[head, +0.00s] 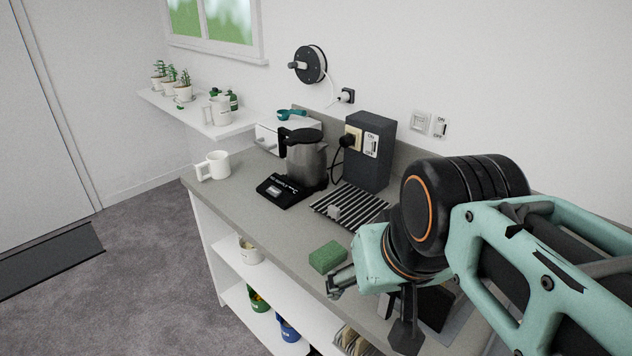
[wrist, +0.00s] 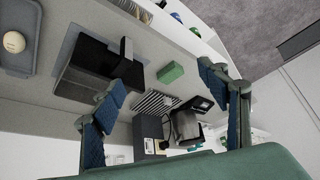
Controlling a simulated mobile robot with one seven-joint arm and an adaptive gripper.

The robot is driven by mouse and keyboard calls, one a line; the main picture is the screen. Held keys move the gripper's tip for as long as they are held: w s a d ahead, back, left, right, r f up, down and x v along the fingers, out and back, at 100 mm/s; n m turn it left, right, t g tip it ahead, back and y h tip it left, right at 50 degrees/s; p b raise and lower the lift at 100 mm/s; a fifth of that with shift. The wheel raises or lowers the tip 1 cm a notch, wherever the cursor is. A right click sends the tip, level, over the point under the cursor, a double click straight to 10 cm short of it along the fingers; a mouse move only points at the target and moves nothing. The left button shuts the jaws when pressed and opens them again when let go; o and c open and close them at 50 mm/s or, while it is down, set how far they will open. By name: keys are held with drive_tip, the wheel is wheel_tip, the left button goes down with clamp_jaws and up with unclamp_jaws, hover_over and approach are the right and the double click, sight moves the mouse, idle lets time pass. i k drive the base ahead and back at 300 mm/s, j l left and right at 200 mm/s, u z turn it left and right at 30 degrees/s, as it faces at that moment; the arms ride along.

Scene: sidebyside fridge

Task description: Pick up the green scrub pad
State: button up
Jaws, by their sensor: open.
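The green scrub pad (head: 328,257) lies flat on the grey counter near its front edge. In the wrist view the pad (wrist: 170,73) is between the two widely spread blue-padded fingers, farther away than they are. My gripper (head: 372,309) is open and empty, above the counter just right of the pad in the head view. The gripper (wrist: 167,103) does not touch the pad. In the head view my arm hides part of the counter on the right.
A striped drying rack (head: 349,205) lies behind the pad, with a kettle (head: 304,158) on a black base further left. A dark grey outlet box (head: 369,151) stands by the wall. A white mug (head: 213,166) is at the left end. Bare counter surrounds the pad's left side.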

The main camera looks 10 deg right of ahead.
sight(326, 258)
drive_tip(key=i+j+z, duration=0.1)
drive_tip(key=z, duration=0.3)
drive_tip(key=j+z, duration=0.2)
drive_tip(key=z, duration=0.2)
drive_tip(key=i+j+z, duration=0.15)
drive_tip(key=j, duration=0.2)
drive_tip(key=i+j+z, duration=0.2)
drive_tip(key=j, duration=0.2)
drive_tip(key=j+z, duration=0.1)
drive_tip(key=j, duration=0.65)
drive_tip(key=k+j+z, duration=0.2)
drive_tip(key=k+j, duration=0.2)
drive_tip(key=j, duration=0.15)
drive_tip(key=i+l+u, duration=0.2)
drive_tip(key=i, duration=0.25)
drive_tip(key=j, duration=0.1)
